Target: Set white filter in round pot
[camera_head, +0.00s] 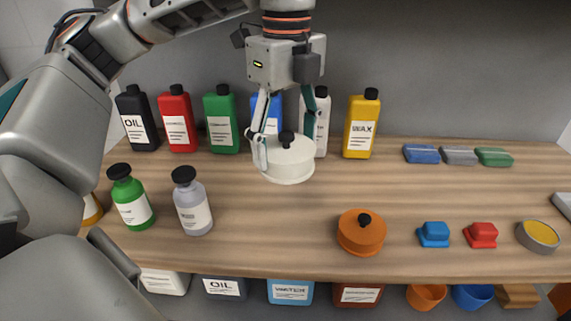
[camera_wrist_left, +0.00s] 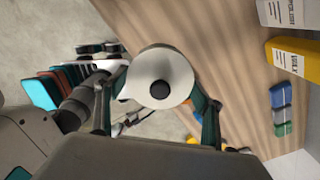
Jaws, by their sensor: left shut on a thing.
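The white filter (camera_head: 288,167) is a squat white round piece with a black knob on top. My left gripper (camera_head: 286,148) is shut on it, one finger at each side, and holds it level above the wooden shelf. In the left wrist view the white filter (camera_wrist_left: 150,66) is seen from above between the fingers (camera_wrist_left: 160,92). An orange round pot (camera_head: 352,236) with a black knob stands near the front edge, lower right of the gripper and apart from it. Whether the pot is covered by a lid is hard to tell. The right gripper is not in view.
Several bottles, including a yellow wax bottle (camera_head: 361,125), line the back. A green bottle (camera_head: 131,200) and a grey bottle (camera_head: 193,207) stand front left. Blue (camera_head: 433,235) and red (camera_head: 481,235) pieces and a yellow-filled tin (camera_head: 538,236) sit front right.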

